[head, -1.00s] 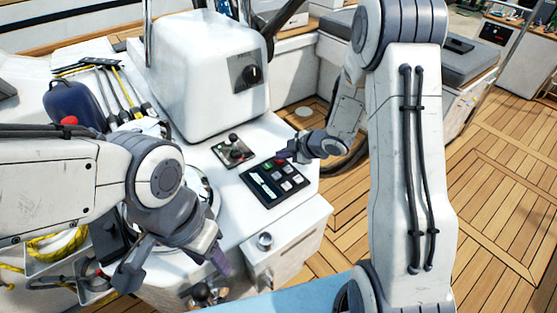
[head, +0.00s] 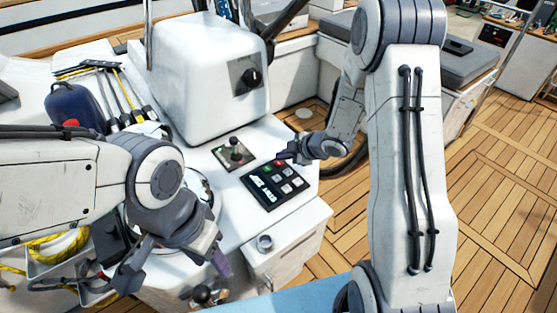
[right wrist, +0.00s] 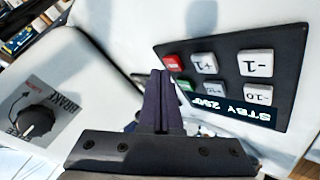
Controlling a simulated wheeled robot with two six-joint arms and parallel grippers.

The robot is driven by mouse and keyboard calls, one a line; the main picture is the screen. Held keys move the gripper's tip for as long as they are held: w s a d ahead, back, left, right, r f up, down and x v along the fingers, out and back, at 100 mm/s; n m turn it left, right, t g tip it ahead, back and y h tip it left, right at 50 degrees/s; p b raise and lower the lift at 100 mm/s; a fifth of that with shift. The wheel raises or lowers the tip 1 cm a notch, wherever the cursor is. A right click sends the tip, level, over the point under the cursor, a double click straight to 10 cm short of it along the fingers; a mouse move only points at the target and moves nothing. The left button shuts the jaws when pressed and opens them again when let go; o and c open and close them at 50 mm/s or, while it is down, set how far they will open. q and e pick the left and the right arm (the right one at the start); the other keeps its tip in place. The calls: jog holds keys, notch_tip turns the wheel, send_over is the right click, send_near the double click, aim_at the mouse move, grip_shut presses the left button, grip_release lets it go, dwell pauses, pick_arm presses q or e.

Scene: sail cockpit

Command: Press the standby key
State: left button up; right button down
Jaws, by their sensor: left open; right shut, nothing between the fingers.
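The dark control panel (head: 262,203) lies on the white console, with a lit display and several small keys. In the right wrist view the display (right wrist: 232,108) reads "STBY" and a number. The other keys are white; no standby label on a key is readable. My right gripper (head: 283,156) is shut and empty, its tips beside the red key; I cannot tell whether they touch. My left gripper (head: 175,271) is open and empty, left of the panel.
A joystick (head: 235,150) stands just beyond the panel. A white housing with a black knob (head: 251,76) rises behind it; the knob also shows in the right wrist view (right wrist: 36,122). A blue container (head: 75,108) and brushes lie at left. Wooden deck is clear at right.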

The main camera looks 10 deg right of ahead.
aim_at(282, 164)
jog(key=shift+r, duration=0.3)
notch_tip(282, 164, up, 5)
jog(key=p, duration=0.5)
dwell(0.8)
